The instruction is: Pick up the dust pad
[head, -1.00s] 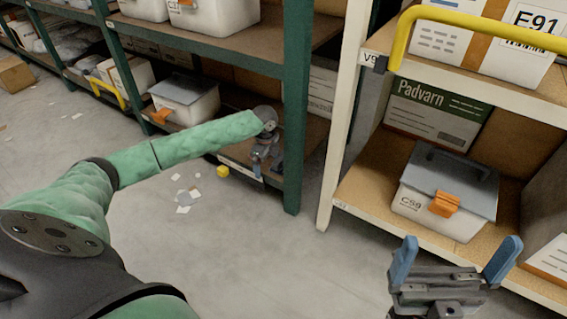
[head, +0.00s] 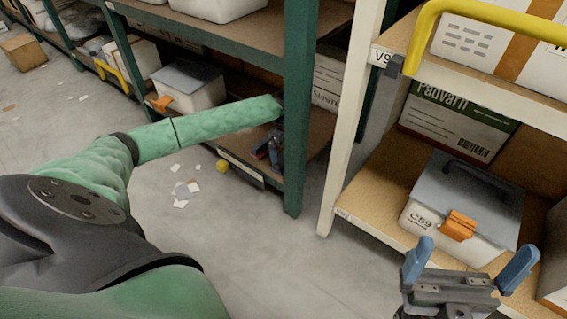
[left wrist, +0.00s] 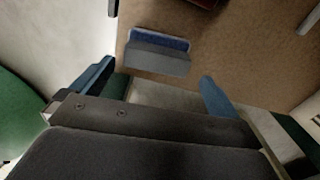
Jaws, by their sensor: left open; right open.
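The dust pad (left wrist: 158,50) appears to be the small block with a blue strip and a grey face, lying on the brown shelf board in the left wrist view. My left gripper (left wrist: 157,88) is open and empty, with one blue finger on each side. The pad lies just beyond the fingertips, between their lines, apart from them. In the head view my left gripper (head: 268,148) is low at the green rack's bottom shelf, partly hidden, and I cannot make out the pad there. My right gripper (head: 468,272) is open and empty at the lower right.
A green rack post (head: 298,120) stands just right of my left gripper. A white bin (head: 188,88) sits on the same bottom shelf to the left. A grey-lidded bin (head: 462,205) stands behind my right gripper. A yellow ball-like thing (head: 222,166) and scraps lie on the floor.

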